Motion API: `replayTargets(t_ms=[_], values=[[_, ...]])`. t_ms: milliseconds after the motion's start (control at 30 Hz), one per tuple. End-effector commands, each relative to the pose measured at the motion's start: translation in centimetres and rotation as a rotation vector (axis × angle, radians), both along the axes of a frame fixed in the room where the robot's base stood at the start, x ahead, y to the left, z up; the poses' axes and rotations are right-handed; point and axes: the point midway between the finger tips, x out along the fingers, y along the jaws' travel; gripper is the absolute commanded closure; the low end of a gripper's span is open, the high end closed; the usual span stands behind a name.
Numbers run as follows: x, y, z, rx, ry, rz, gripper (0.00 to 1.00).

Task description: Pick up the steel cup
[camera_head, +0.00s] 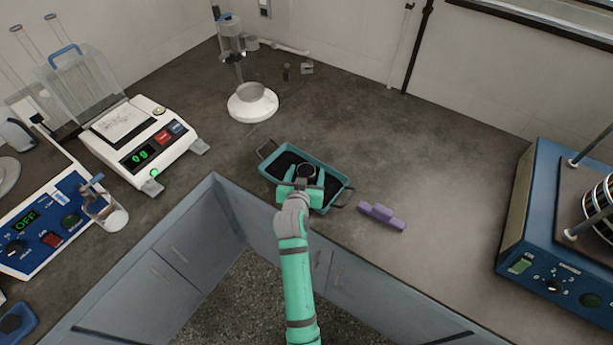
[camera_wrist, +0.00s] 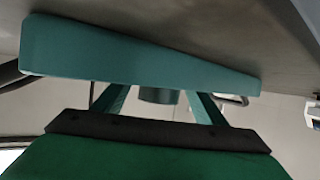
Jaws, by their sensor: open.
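A small dark round cup (camera_head: 306,169), which looks like the steel cup, is in a teal tray (camera_head: 335,178) holding dark material. My gripper (camera_head: 304,181) reaches over the tray's near wall, with its open fingers at the cup. In the wrist view the teal tray wall (camera_wrist: 130,52) crosses the picture. Below it, the two fingers (camera_wrist: 158,104) stand apart, and the lower part of a dark cylinder (camera_wrist: 158,96), likely the cup, shows between them. The tray wall hides the rest. I cannot tell whether the fingers touch it.
A purple block (camera_head: 382,216) lies right of the tray. A blue shaker machine (camera_head: 520,225) stands at the right. A balance (camera_head: 150,140), a blue device (camera_head: 45,225) and a clear beaker (camera_head: 105,213) are at left. A stand with a white base (camera_head: 253,106) is behind.

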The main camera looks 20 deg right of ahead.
Motion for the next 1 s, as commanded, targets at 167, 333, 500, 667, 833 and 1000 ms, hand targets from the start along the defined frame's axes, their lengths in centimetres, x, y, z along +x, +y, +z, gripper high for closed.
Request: replayTargets(t_ms=[167,333,500,667,833,1000], values=[[0.0,0.0,0.0,0.0,0.0,0.0,0.69],[0.0,-0.1,0.0,-0.001,-0.001,-0.002,0.83],[-0.1,-0.1,0.1,0.0,-0.001,-0.002,0.83],[0.0,-0.1,0.8,0.0,-0.002,-0.001,0.83],[0.0,-0.1,2.8,0.0,-0.003,-0.002,0.83],[-2.2,0.6,5.9,-0.001,-0.005,-0.002,0.83]])
